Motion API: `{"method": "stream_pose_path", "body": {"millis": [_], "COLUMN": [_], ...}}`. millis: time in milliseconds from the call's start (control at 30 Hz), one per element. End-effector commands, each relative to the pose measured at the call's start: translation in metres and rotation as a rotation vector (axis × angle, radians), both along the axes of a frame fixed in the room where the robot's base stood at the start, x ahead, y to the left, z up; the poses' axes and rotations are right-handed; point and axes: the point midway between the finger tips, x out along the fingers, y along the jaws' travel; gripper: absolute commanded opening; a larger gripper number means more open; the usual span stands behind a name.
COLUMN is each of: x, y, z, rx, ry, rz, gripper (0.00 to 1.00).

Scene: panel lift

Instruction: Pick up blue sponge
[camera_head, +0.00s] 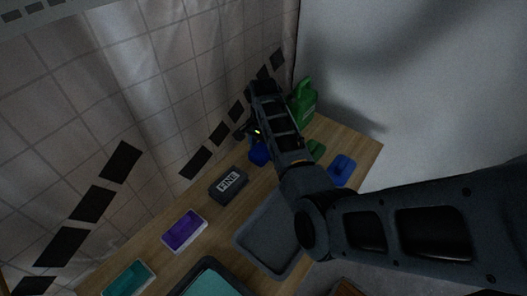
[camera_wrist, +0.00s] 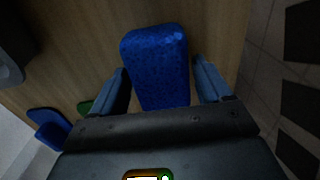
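The blue sponge (camera_wrist: 157,62) lies on the wooden table (camera_wrist: 80,60), in the upper middle of the wrist view. In the head view it shows partly (camera_head: 259,154), just below my gripper (camera_head: 247,134). In the wrist view my gripper (camera_wrist: 161,88) is open, with one finger on each side of the sponge's near end. Gaps show between the fingers and the sponge. The sponge's near end is hidden behind the gripper body. I cannot tell the height of the fingers above the table.
A green jug (camera_head: 304,102) stands behind my arm. A blue item (camera_head: 342,170) and a green item (camera_head: 317,149) lie to the right. A dark block marked FINE (camera_head: 228,184), a purple item in a white tray (camera_head: 185,231) and a grey tray (camera_head: 248,238) lie nearer. A tiled wall runs along the left.

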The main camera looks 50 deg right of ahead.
Motion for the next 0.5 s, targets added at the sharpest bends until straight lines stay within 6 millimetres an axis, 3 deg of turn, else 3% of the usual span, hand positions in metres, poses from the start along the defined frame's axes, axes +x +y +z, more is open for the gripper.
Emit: {"method": "stream_pose_path", "body": {"millis": [367,500], "x": [0.0,0.0], "y": [0.0001,0.0001], "z": [0.0001,0.0002], "rx": [0.0,0.0], "ry": [0.0,0.0], "rz": [0.0,0.0], "gripper": [0.41,0.39]}}
